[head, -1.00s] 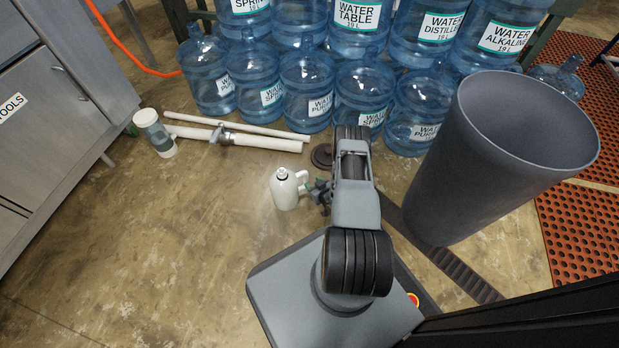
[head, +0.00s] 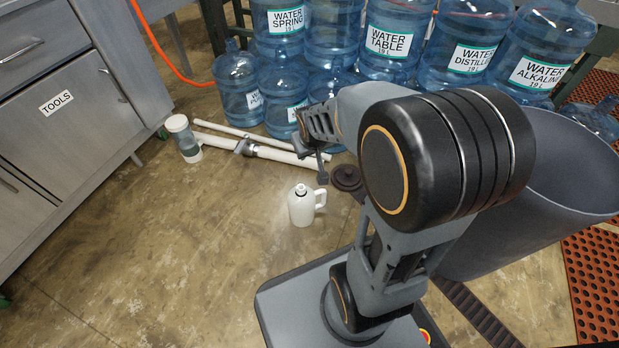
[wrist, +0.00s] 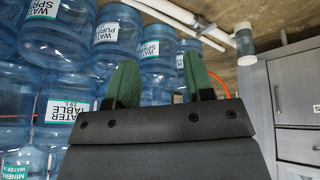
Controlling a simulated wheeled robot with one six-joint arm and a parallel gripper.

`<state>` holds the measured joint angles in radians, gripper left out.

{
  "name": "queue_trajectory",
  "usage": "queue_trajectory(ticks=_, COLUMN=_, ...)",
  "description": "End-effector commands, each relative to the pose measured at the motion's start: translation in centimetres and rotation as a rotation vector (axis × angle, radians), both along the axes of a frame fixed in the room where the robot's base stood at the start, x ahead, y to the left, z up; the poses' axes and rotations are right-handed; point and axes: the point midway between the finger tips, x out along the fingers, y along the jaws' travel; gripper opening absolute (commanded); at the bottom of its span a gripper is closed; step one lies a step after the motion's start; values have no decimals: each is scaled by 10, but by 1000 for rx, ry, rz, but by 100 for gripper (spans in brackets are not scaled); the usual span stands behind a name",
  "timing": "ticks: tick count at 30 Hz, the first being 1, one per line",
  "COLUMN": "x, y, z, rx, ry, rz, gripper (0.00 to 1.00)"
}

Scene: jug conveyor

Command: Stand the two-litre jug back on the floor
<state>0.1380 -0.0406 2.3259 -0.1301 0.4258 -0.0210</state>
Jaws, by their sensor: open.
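The jug is not in the wrist view.
Large blue water bottles (head: 385,40) are stacked at the back. A grey bin (head: 570,165) stands right, a tool cabinet (head: 70,100) left. Floor left of the jug is clear.

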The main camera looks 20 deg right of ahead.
Motion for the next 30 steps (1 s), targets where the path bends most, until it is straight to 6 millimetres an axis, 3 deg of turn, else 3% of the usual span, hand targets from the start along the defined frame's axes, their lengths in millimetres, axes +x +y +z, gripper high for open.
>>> queue_trajectory(ticks=1, x=-20, y=13, z=15, rx=15, ry=19, rz=3, gripper=48)
queue_trajectory(ticks=6, x=-78, y=42, z=39, rx=68, ry=109, rz=8, gripper=48)
queue_trajectory(ticks=12, x=-117, y=58, z=49, rx=104, ry=171, rz=18, gripper=48)
queue_trajectory(ticks=17, x=-126, y=61, z=51, rx=113, ry=188, rz=21, gripper=48)
queue_trajectory(ticks=30, x=-125, y=61, z=52, rx=112, ry=186, rz=21, gripper=48)
